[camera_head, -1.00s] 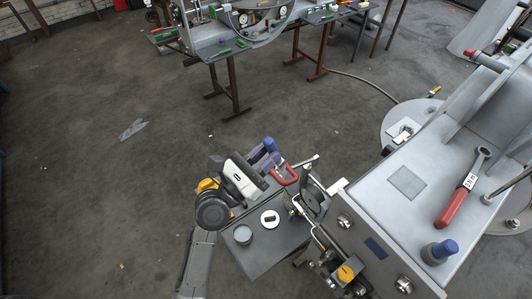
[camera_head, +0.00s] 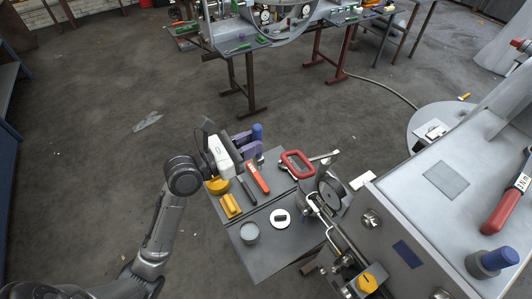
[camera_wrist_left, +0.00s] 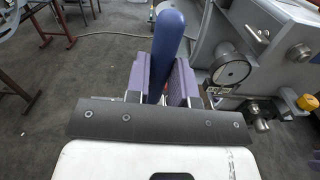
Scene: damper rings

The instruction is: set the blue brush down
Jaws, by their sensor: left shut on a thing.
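The blue brush (camera_head: 258,131) is held upright between the purple-padded fingers of my left gripper (camera_head: 248,143), over the far left edge of the small grey table (camera_head: 262,262). In the left wrist view its blue handle (camera_wrist_left: 168,38) rises between the purple pads of the left gripper (camera_wrist_left: 164,82), which is shut on it. The brush's lower end is hidden by the fingers and gripper body, so I cannot tell whether it touches the table. My right gripper is not in view.
On the table lie a red-framed tool (camera_head: 296,164), a red-handled tool (camera_head: 257,178), a yellow item (camera_head: 230,206), a grey round cup (camera_head: 249,233) and a white disc (camera_head: 280,219). A large grey machine (camera_head: 430,215) stands to the right. Bare table shows near the front.

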